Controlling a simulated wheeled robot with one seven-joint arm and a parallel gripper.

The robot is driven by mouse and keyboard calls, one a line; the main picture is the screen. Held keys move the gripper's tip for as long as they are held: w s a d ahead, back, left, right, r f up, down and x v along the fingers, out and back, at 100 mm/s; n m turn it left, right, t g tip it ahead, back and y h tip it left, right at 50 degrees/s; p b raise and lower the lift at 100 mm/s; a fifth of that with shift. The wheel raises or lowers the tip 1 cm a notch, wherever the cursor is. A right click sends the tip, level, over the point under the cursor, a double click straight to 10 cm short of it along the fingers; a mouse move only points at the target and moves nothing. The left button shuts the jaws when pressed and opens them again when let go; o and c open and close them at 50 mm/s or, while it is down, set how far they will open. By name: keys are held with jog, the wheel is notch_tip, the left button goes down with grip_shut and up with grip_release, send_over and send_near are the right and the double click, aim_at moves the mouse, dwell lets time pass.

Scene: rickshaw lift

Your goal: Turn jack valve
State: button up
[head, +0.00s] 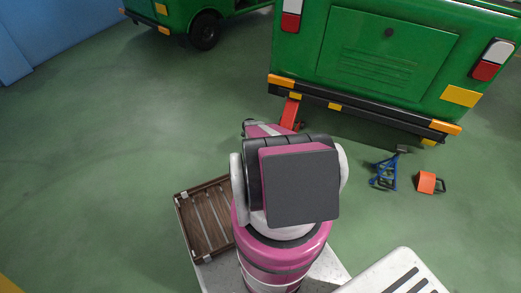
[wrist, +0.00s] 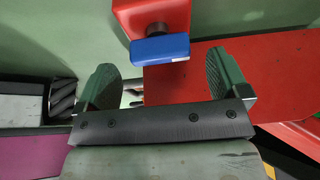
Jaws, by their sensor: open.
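The red jack (head: 290,112) stands at the rear bumper of the green rickshaw (head: 385,60), partly hidden by my arm. In the wrist view the jack's red body (wrist: 280,75) fills the right side. A blue valve handle (wrist: 160,48) sits on a dark round stem under a red block (wrist: 152,14). My gripper (wrist: 166,72) is open, with one dark green finger to the left of the handle and one to its right. The handle appears between the fingertips or just beyond them; I cannot tell the depth. I see no finger touching it. In the head view my arm hides the gripper.
A blue stand (head: 384,172) and an orange block with a dark handle (head: 427,182) lie on the floor at right. A wooden crate (head: 188,228) is at lower left of my arm. Another green vehicle (head: 178,14) stands at the back. The left floor is clear.

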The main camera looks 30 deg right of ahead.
jog(key=shift+x, duration=1.35)
jog(key=c, duration=0.9)
jog(key=shift+c, duration=0.2)
